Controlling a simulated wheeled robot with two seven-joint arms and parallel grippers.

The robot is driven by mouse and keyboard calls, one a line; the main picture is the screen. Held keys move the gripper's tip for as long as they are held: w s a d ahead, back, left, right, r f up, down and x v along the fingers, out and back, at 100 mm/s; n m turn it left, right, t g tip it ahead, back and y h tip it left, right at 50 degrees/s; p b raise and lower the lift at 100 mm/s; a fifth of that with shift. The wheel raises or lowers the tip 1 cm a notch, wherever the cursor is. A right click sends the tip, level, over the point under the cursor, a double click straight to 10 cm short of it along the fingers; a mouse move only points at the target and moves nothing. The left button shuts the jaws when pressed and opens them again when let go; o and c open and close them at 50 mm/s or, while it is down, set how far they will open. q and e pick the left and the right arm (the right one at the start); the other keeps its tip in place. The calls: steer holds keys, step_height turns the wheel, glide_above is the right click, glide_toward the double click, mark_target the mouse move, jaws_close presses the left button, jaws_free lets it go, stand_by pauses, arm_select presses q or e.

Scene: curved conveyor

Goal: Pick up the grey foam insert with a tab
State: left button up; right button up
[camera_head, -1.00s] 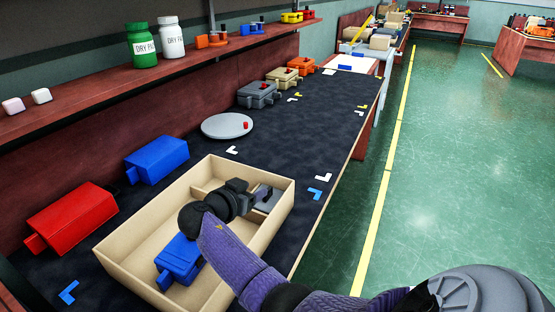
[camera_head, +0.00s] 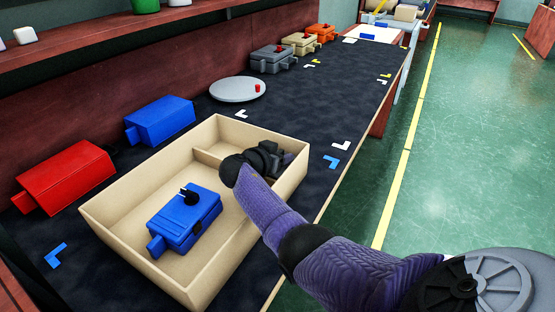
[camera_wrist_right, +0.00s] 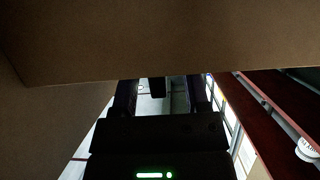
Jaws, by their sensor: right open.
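The open beige tray (camera_head: 113,234) lies on the dark bench top. My right gripper (camera_head: 279,161) is open and low in its small far compartment, near the right wall. No grey foam insert can be made out now; my gripper and wrist cover much of that compartment. In the right wrist view, my right gripper (camera_wrist_right: 158,97) shows dark fingers apart, with a bright gap between them. A broad brown surface fills the top of that view. I see nothing held in the gap. My left gripper is not in view.
A blue box (camera_head: 186,220) with a black knob lies in the tray's large compartment. A red box (camera_head: 65,178) and another blue box (camera_head: 160,121) stand left of the tray. A grey disc (camera_head: 237,89) and a grey box (camera_head: 272,59) lie beyond.

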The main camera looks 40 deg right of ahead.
jaws_close()
